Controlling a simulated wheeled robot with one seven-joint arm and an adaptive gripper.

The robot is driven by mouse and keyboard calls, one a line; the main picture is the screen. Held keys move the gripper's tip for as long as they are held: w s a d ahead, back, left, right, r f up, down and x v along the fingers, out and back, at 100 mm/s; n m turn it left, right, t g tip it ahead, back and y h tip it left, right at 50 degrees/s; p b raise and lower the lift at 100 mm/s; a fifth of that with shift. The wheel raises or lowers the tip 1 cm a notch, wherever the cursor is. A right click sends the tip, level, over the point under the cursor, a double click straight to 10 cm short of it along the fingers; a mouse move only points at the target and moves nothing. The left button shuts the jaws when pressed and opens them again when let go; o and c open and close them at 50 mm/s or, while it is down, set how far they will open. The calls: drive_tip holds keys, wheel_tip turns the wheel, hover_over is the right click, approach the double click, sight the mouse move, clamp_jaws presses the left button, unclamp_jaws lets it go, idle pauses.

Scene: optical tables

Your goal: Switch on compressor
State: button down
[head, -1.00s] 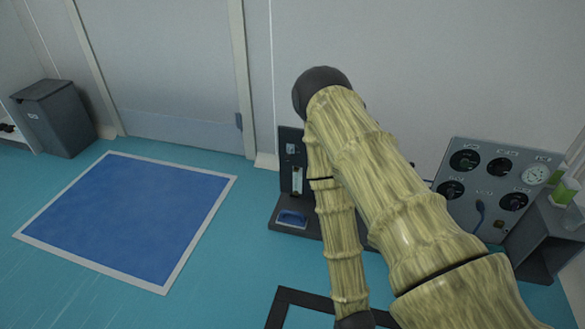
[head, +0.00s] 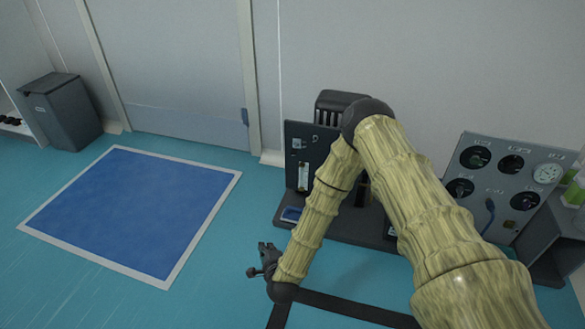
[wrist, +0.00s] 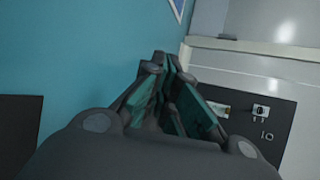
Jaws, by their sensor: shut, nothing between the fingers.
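A dark unit that looks like the compressor stands against the wall in the head view, with a ribbed black block (head: 338,108) behind an upright dark panel (head: 318,143). The panel carries a small light fitting, perhaps a switch (head: 298,143), and a pale vertical gauge (head: 303,177). My arm hides part of the unit. In the wrist view the panel (wrist: 275,133) is at lower right, with the small switch-like fitting (wrist: 261,111) on it. My gripper (head: 258,259) is shut and empty, in front and left of the unit, apart from it. Its fingers (wrist: 167,65) show in the wrist view.
A blue mat (head: 135,210) lies on open floor at left. A dark bin (head: 62,112) stands by the door (head: 175,70).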

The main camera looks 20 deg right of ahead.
drive_tip(key=w+d+r+m+t+h, duration=0.4)
drive_tip(key=w+r+m, duration=0.2)
drive_tip(key=w+m, duration=0.35)
drive_tip(key=m+h+b, duration=0.2)
drive_tip(key=m+h, duration=0.5)
drive_tip(key=m, duration=0.5)
approach(294, 152)
drive_tip(key=f, duration=0.3)
drive_tip(key=a+f, duration=0.1)
drive_tip(key=shift+s+f, duration=0.35)
drive_tip(key=shift+w+d, duration=0.1)
drive_tip(key=b+x, duration=0.4)
drive_tip(key=x, duration=0.5)
drive_tip(key=shift+w+d+r, duration=0.2)
drive_tip(key=shift+d, duration=0.1)
